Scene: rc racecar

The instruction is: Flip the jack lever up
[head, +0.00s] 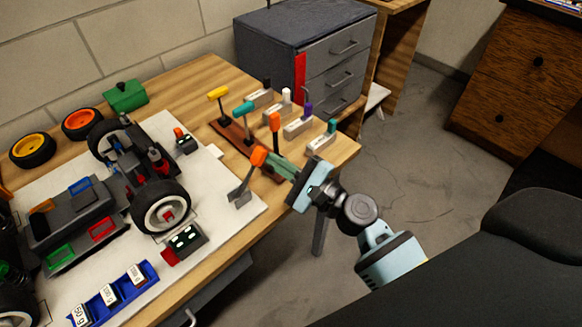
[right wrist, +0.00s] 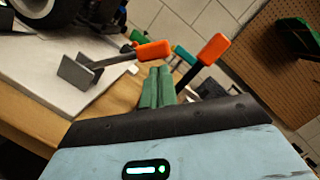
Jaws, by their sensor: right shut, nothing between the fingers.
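The lever with an orange grip (head: 258,156) rises at a tilt from a grey bracket (head: 240,197) at the right edge of the white board. I take it for the jack lever. Its orange grip (right wrist: 154,50) also shows in the right wrist view, with the grey bracket (right wrist: 80,72) to its left. My right gripper (head: 272,160) has green fingers pressed together, empty, just right of the orange grip. In the right wrist view the fingertips (right wrist: 158,72) are just below the grip; I cannot tell whether they touch it. My left gripper is out of view.
A rack (head: 233,131) of colour-handled tools stands close behind the right gripper, including another orange-handled one (head: 274,122). The car (head: 75,215) lies on the white board (head: 215,230) at left. A blue weight tray (head: 148,270) is in front. Open floor lies right.

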